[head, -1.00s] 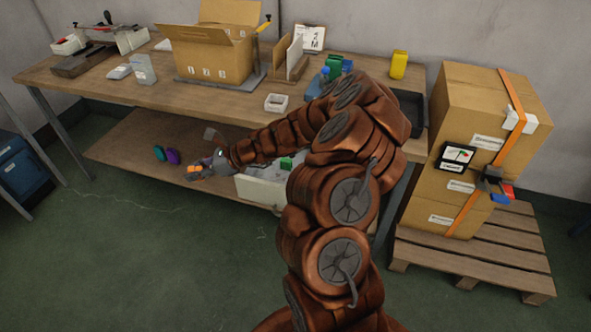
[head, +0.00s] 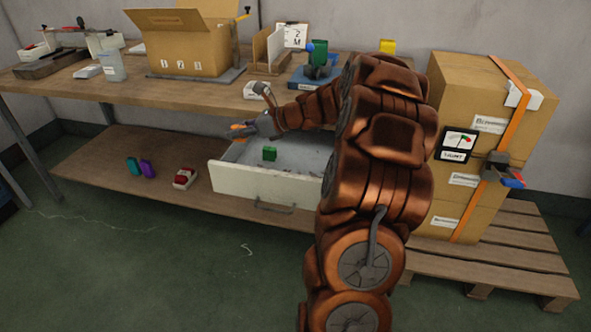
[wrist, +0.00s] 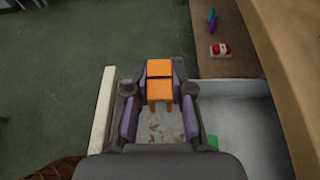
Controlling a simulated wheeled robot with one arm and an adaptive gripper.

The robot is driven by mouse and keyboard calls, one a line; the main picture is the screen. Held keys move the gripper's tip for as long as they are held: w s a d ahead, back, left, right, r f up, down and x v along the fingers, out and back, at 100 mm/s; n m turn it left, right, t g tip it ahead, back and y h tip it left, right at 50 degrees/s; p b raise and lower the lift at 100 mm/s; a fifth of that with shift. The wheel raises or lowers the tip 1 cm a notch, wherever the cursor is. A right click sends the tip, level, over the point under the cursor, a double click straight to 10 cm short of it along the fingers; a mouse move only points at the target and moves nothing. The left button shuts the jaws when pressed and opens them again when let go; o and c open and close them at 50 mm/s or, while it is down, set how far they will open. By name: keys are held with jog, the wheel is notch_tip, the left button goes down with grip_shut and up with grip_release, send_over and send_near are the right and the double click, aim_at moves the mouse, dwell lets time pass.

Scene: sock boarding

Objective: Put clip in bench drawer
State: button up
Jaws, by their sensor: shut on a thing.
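The clip is orange with a dark band across it, and in the wrist view (wrist: 159,90) it sits between the two fingers. My gripper (wrist: 159,72) is shut on it. In the head view, my gripper (head: 246,128) is above the left end of the open bench drawer (head: 265,187), with the orange clip (head: 238,127) showing at its tip. The drawer has a white front with a handle and a pale floor. A green block (head: 269,154) lies inside it. My arm hides the drawer's right part.
The workbench top (head: 150,100) overhangs the drawer's back. The lower shelf (head: 100,170) carries teal and purple items (head: 140,167) and a red-and-white item (head: 183,178). A white dish (head: 257,91) stands near the bench edge. Stacked cartons (head: 480,130) on a pallet stand right.

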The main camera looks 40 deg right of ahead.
aim_at(249, 161)
jog(key=shift+s+d+f+b, duration=0.15)
jog(key=shift+d+f+b, duration=0.05)
jog(key=shift+d+b, duration=0.2)
jog(key=shift+s+d+f+b, duration=0.15)
jog(key=shift+d+b, duration=0.2)
jog(key=shift+f+b, duration=1.35)
jog(key=shift+f, duration=3.45)
jog(key=shift+f, duration=0.1)
jog(key=o, duration=0.7)
jog(key=shift+o, duration=0.2)
jog(key=p+v, duration=0.2)
jog(key=v, duration=0.8)
jog(key=shift+s+d+r+p, duration=0.1)
jog(key=shift+s+r+p, duration=0.2)
jog(key=shift+s+d+r, duration=0.15)
jog(key=shift+s+d, duration=0.15)
jog(key=shift+s, duration=0.25)
jog(key=shift+r, duration=0.15)
